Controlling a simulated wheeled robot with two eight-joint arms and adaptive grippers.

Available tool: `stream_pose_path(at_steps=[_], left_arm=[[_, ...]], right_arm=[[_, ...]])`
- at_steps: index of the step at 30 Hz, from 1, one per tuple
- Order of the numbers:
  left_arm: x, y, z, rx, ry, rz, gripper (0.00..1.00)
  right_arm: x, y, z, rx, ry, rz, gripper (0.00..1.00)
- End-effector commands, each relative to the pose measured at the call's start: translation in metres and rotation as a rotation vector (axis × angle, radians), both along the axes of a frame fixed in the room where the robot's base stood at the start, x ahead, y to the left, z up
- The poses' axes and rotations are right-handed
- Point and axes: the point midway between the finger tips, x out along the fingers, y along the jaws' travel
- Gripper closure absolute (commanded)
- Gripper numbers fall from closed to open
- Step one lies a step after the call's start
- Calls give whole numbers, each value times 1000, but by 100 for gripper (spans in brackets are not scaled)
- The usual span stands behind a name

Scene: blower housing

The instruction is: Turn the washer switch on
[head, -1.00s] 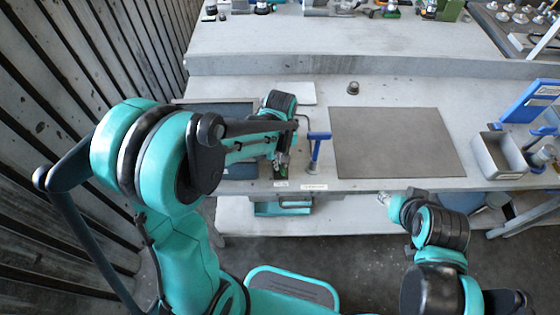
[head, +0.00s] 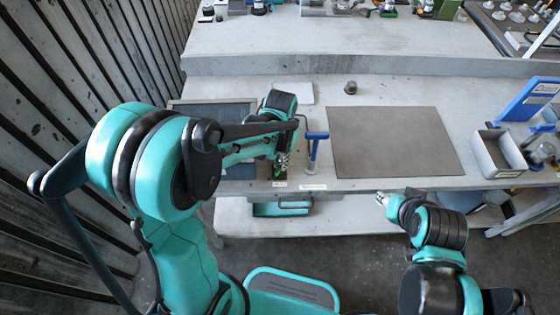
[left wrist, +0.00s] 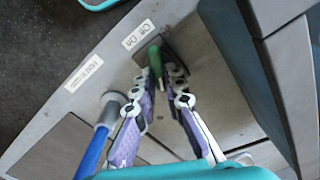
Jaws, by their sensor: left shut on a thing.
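The washer switch is a green lever (left wrist: 155,61) on a dark base (left wrist: 178,48), beside a white label (left wrist: 138,34) that reads Off and On. In the head view the switch label (head: 279,184) is at the table's front edge, with my left gripper (head: 282,162) just behind it. In the left wrist view my left gripper (left wrist: 167,82) has its purple fingers on either side of the green lever, shut on its end. The lever's exact setting is hard to tell. My right gripper (head: 381,198) is in front of the table, away from the switch, too small to read.
A grey bin (head: 500,154) is at the far right, and a small knob (head: 350,88) behind the mat.

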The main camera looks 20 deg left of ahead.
Motion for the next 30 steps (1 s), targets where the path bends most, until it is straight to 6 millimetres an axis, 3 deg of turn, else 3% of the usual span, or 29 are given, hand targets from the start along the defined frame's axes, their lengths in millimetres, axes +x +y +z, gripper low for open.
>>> stream_pose_path(at_steps=[21,24,30], left_arm=[[0,-1,0,0,0,-82,100],[0,-1,0,0,0,-82,68],[0,-1,0,0,0,-81,68]], right_arm=[[0,0,0,0,0,0,62],[0,0,0,0,0,0,62],[0,0,0,0,0,0,62]])
